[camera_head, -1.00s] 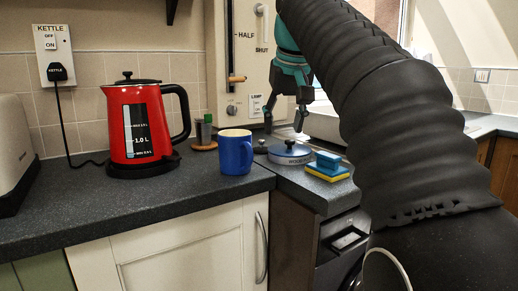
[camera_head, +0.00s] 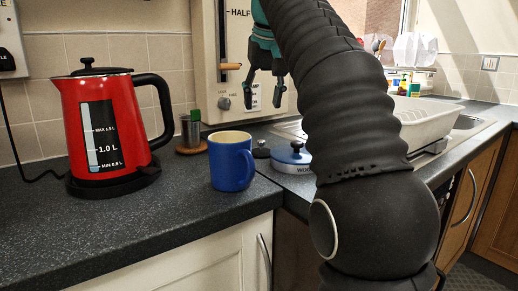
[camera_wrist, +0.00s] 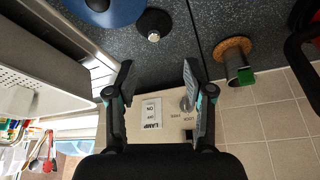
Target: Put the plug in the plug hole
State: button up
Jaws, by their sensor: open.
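A small black disc with a silver knob, likely the plug (camera_head: 261,151), sits on the dark counter behind the blue mug. It also shows at the top of the wrist view (camera_wrist: 153,24), beside a blue round lid. My gripper (camera_head: 264,102) is open and empty, raised above the counter in front of the wall panel. In the wrist view, nothing is between its fingertips (camera_wrist: 157,72), and the black disc is apart from them. I cannot make out a plug hole.
A blue mug (camera_head: 231,160) and a red kettle (camera_head: 107,130) stand at the left. A blue-lidded pot (camera_head: 291,157) is beside the disc. A metal cylinder (camera_head: 190,132) stands behind the mug. A white dish rack (camera_head: 427,121) is at the right. The wall panel (camera_head: 235,75) carries controls.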

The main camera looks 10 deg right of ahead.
jog(key=b, duration=0.2)
send_over(262, 141)
jog(key=s, duration=0.3)
notch_tip(262, 141, down, 6)
jog(key=shift+a+f, duration=0.1)
jog(key=shift+w+b+x, duration=0.2)
jog(key=shift+b+x, duration=0.1)
jog(key=shift+x, duration=1.25)
jog(key=shift+w+b+x, duration=0.25)
jog(key=shift+b+x, duration=0.05)
jog(key=shift+x, duration=1.25)
jog(key=shift+r, duration=0.2)
grip_shut()
